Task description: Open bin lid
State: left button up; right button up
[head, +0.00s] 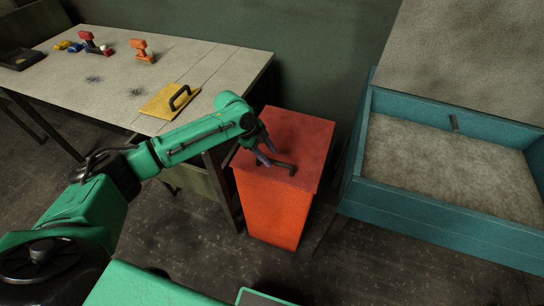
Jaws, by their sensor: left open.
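A red-orange bin (270,208) stands on the floor between the workbench and a teal sand box. Its flat lid (308,137) looks closed and has a dark handle (285,167) on top. My left gripper (268,161) reaches in from the left and is open over the lid, right at one end of the handle. I cannot tell if the fingers touch the handle. My right gripper is not in view.
The workbench (205,75) holds a yellow float (168,102) with a black handle, an orange drill (141,50) and small tools at the back left. The teal sand box (435,222) stands close on the bin's right. Dark floor is free in front.

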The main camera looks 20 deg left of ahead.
pick_arm(q)
jog(key=shift+x, duration=1.4)
grip_shut()
